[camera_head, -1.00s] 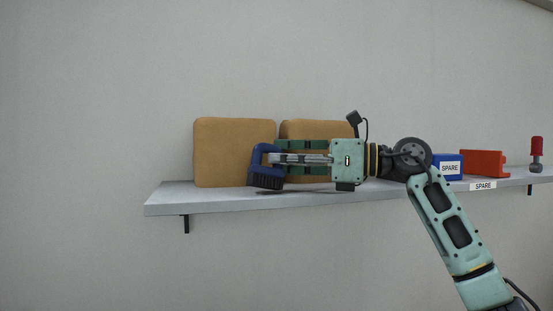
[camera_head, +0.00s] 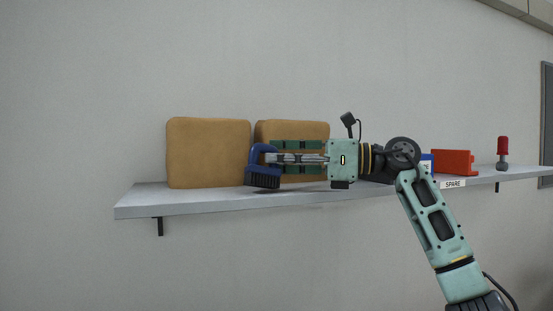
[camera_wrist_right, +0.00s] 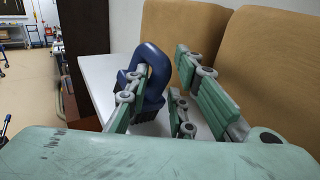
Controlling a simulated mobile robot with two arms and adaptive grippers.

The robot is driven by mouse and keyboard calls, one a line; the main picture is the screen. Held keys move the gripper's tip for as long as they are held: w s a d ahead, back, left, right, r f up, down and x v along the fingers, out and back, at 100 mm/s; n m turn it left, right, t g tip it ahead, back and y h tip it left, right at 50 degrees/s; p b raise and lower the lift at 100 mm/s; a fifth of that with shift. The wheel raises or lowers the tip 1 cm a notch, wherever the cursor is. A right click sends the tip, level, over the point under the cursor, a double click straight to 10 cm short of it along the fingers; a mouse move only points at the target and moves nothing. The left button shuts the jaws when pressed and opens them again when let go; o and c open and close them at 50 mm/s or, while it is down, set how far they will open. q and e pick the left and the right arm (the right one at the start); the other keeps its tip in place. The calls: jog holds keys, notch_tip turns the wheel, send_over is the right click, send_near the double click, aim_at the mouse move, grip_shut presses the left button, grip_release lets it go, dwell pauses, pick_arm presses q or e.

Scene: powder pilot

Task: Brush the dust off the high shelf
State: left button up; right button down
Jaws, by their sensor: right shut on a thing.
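The high shelf (camera_head: 150,203) is a long grey board on the wall. My right gripper (camera_head: 285,158) reaches in from the right, level above the shelf, and is shut on a blue brush (camera_head: 264,176). The brush's dark bristles point down at the shelf top, in front of the brown blocks; I cannot tell whether they touch. The brush's blue loop handle (camera_wrist_right: 155,72) also shows in the right wrist view, at the fingers. I cannot make out dust on the shelf. My left gripper is not in view.
Two tan padded blocks, left (camera_head: 208,152) and right (camera_head: 300,130), stand behind the brush. Farther right are a partly hidden blue box (camera_head: 427,165), a red-orange holder (camera_head: 453,162) and a red-topped object (camera_head: 503,150). The shelf's left end is bare.

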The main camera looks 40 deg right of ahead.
jog(key=shift+s+d, duration=0.25)
jog(key=shift+d, duration=0.5)
jog(key=shift+s+d, duration=0.2)
jog(key=shift+d, duration=0.5)
jog(key=shift+s+d, duration=0.25)
jog(key=shift+d, duration=0.8)
jog(key=shift+s+d, duration=0.3)
jog(key=shift+d, duration=0.8)
jog(key=shift+s+d, duration=0.25)
jog(key=shift+d, duration=0.8)
jog(key=shift+s+a+f+b, duration=0.15)
jog(key=shift+s+b, duration=0.3)
jog(key=shift+s, duration=0.05)
jog(key=shift+s+a, duration=0.15)
jog(key=shift+s, duration=0.35)
jog(key=shift+s+a, duration=0.1)
jog(key=shift+a, duration=0.15)
jog(key=shift+w+a+r+b, duration=0.1)
jog(key=shift+w+a+b, duration=0.15)
jog(key=shift+a, duration=0.5)
jog(key=shift+w+a+r+b, duration=0.1)
jog(key=shift+w+a, duration=0.15)
jog(key=shift+a, duration=0.45)
jog(key=shift+a, duration=0.1)
